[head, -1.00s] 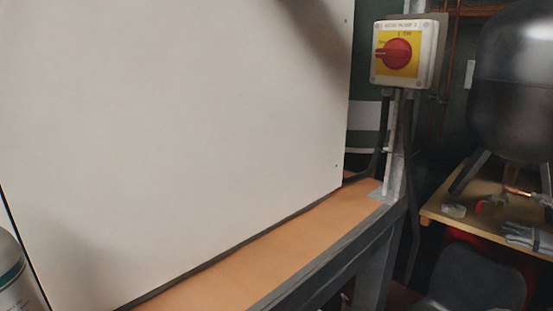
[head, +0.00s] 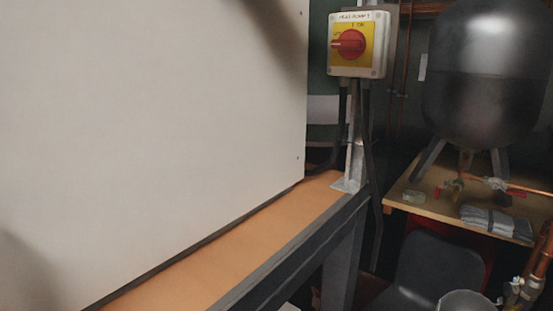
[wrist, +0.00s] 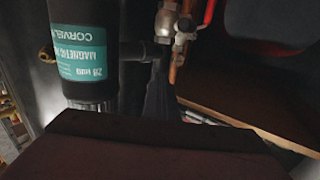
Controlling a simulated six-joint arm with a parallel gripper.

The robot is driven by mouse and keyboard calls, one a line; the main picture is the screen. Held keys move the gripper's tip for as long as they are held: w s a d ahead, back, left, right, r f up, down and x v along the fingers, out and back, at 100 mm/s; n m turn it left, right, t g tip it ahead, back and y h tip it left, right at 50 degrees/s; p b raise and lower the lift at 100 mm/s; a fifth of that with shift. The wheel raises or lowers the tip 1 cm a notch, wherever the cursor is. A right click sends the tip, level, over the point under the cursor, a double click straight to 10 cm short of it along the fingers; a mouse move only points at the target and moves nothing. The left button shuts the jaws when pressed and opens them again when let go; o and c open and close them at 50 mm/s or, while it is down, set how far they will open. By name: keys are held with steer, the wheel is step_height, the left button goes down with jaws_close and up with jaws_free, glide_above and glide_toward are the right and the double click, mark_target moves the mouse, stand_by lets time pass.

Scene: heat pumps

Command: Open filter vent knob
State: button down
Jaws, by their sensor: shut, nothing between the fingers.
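The filter (wrist: 82,45) is a black cylinder with a teal label reading "MAGNETIC" and stands at the upper left of the wrist view. A small brass fitting (wrist: 46,55) sticks out on its left side. My gripper (wrist: 165,148) appears as a wide dark block along the bottom of the wrist view. The head view shows neither the gripper nor the filter clearly.
Metal valve fittings (wrist: 170,25) and a pipe stand right of the filter. In the head view, a white panel (head: 150,120) stands on an orange-topped bench (head: 235,240). A red-yellow isolator switch (head: 350,43), a dark tank (head: 487,75) and a grey chair (head: 437,270) are right.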

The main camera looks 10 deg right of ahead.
steer(key=shift+f, duration=0.15)
steer(key=v, duration=0.6)
steer(key=shift+f, duration=0.15)
stand_by(0.3)
